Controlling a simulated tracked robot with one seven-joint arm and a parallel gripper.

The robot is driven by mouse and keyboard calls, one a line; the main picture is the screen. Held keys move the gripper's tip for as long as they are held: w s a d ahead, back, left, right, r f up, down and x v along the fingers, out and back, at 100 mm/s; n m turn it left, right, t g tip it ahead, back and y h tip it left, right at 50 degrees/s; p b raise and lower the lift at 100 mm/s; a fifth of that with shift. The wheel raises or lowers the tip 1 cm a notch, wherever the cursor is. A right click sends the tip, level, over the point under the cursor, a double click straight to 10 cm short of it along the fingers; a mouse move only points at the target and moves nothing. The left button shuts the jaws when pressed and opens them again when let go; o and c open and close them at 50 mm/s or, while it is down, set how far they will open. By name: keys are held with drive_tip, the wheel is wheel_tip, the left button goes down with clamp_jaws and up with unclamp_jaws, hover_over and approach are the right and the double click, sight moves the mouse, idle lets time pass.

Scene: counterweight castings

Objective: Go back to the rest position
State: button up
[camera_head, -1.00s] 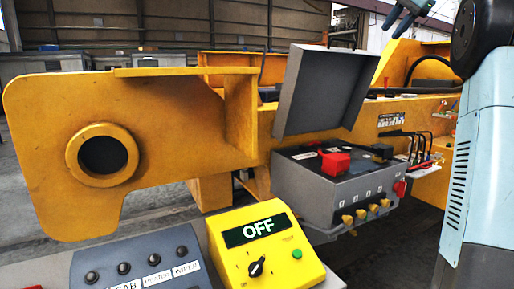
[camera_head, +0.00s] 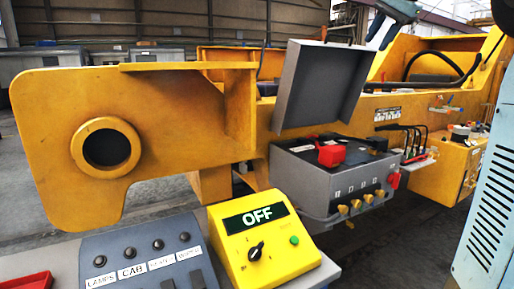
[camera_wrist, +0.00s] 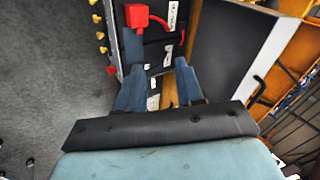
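My gripper (camera_wrist: 159,66) shows in the wrist view with two blue-grey fingers spread apart and nothing between them. It hangs in the air above the grey control box (camera_wrist: 132,45), near its red part (camera_wrist: 143,17). In the head view my gripper's end shows only in part at the top right, above the yellow machine frame (camera_head: 190,95). The grey control box (camera_head: 318,180) has its lid (camera_head: 322,85) raised, and its red part (camera_head: 331,154) sits on top. My arm also shows along the right edge.
A yellow box (camera_head: 268,240) with a display reading OFF stands in front, beside a grey switch panel (camera_head: 140,250). A red tray (camera_head: 28,282) is at the lower left. Levers (camera_head: 410,140) and another yellow box (camera_head: 455,170) stand right of the control box.

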drive_tip(key=s+a+f+n+h, duration=0.1)
drive_tip(key=s+a+f+n, duration=0.2)
drive_tip(key=s+f, duration=0.6)
drive_tip(key=s+a+f+n, duration=0.3)
drive_tip(key=s+f, duration=0.7)
drive_tip(key=f, duration=0.2)
drive_tip(key=s+a+f+n+h, duration=0.1)
drive_tip(key=s+a+f+n, duration=0.1)
drive_tip(key=s+f, duration=0.8)
drive_tip(key=shift+a+f+n+g+h, duration=0.3)
drive_tip(key=shift+a+f+n, duration=0.1)
drive_tip(key=shift+f+n, duration=0.4)
drive_tip(key=shift+r, duration=0.1)
drive_tip(key=shift+w, duration=0.1)
